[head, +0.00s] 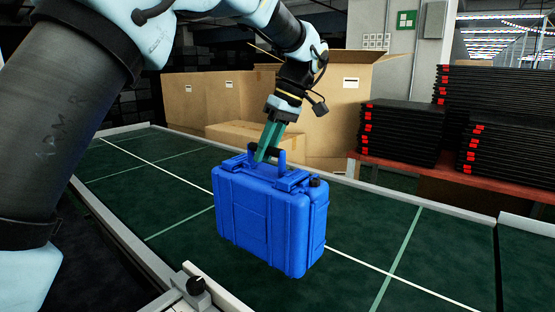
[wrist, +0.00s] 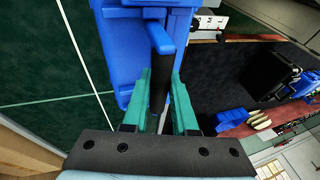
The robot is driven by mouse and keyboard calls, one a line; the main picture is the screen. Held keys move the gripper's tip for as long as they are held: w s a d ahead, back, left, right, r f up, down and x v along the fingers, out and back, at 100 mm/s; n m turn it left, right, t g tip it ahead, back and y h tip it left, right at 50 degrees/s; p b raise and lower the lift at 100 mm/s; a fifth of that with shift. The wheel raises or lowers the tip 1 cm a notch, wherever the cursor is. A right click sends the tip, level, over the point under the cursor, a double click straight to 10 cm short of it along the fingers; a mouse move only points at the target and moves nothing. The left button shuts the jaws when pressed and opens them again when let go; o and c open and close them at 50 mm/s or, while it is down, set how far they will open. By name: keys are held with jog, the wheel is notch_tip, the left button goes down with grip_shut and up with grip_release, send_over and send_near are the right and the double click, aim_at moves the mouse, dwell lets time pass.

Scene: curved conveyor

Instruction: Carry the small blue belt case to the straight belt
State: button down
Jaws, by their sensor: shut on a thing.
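The blue case (head: 255,215) is upright over the green belt (head: 170,190) in the head view, with its handle on top. I cannot tell whether its base touches the belt. My gripper (head: 268,153) comes down from above and is shut on the case's handle. In the wrist view the green fingers of my gripper (wrist: 162,95) lie on both sides of the dark handle grip, and part of the blue case (wrist: 130,50) shows beyond them. The far sides of the case are hidden.
Cardboard boxes (head: 230,100) stand behind the belt. Stacks of black trays (head: 400,130) with red marks sit on a red table (head: 450,178) at the right. The belt is clear left and right of the case.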

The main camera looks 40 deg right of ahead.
aim_at(270, 174)
jog(key=shift+f+p, duration=0.75)
jog(key=shift+f, duration=3.1)
jog(key=c, duration=0.7)
grip_release()
jog(key=shift+f, duration=0.1)
jog(key=b+v, duration=0.1)
jog(key=v, duration=1.1)
jog(key=shift+w, duration=0.1)
